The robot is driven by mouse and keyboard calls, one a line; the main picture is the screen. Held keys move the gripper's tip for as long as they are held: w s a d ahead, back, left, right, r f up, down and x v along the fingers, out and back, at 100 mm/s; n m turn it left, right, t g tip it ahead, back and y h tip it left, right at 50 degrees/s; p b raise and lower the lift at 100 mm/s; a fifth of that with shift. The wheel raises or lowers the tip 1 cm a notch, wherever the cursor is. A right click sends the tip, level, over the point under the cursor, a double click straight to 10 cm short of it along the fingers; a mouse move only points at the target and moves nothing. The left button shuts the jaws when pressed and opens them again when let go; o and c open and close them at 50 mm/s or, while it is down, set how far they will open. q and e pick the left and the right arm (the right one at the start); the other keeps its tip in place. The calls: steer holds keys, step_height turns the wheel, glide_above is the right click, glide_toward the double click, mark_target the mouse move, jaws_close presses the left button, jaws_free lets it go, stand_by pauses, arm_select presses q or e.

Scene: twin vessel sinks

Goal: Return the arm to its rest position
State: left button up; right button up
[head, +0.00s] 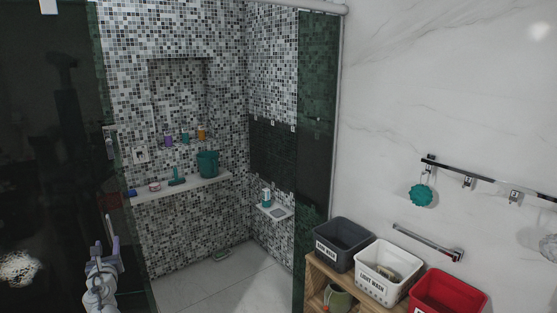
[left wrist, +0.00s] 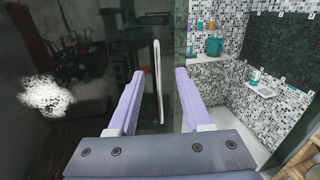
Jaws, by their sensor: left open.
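My left gripper (head: 106,252) shows at the lower left of the head view, in front of the dark glass panel by the shower opening. In the left wrist view its two pale purple fingers (left wrist: 156,97) stand wide apart. A slim white upright bar (left wrist: 157,80), which looks like the glass door's handle, shows between the fingers in the picture. I cannot tell how far it is beyond them. Nothing is held. My right gripper is in neither view.
Dark glass (head: 50,150) fills the left. At the lower right, a wooden shelf (head: 316,274) carries a grey bin (head: 342,241), a white bin (head: 366,280) and a red bin (head: 450,290).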

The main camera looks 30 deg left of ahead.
arm_select(q)
steer(key=w+d+f+n+g+h, duration=0.1)
steer(key=w+d+f+n, duration=0.1)
steer(key=w+d+n, duration=0.5)
steer(key=w+d+f+n+g, duration=0.15)
steer(key=w+d+n, duration=0.35)
steer(key=w, duration=0.5)
steer(key=w+d+f+n+h, duration=0.2)
steer(key=w+d+f, duration=0.2)
steer(key=d, duration=0.6)
steer(key=w+d+f+n+h, duration=0.2)
steer(key=w+d+f+n, duration=0.15)
steer(key=d, duration=0.65)
steer(key=s+d+f+n+g+h, duration=0.1)
steer(key=d+f+g+h, duration=0.2)
steer(key=d, duration=0.8)
steer(key=s+d+f+n+h, duration=0.1)
steer(key=d+f+h, duration=0.2)
steer(key=d+f, duration=0.55)
steer(key=s+d+g+h, duration=0.1)
steer(key=s+d, duration=0.4)
steer(key=d, duration=0.5)
steer(key=s+d+g+h, duration=0.1)
steer(key=s+d+g, duration=0.2)
steer(key=s+d, duration=0.3)
steer(key=d+n, duration=0.1)
steer(key=d, duration=0.4)
steer(key=shift+s+r+h, duration=0.15)
steer(key=shift+s+h, duration=0.15)
steer(key=shift+h, duration=0.1)
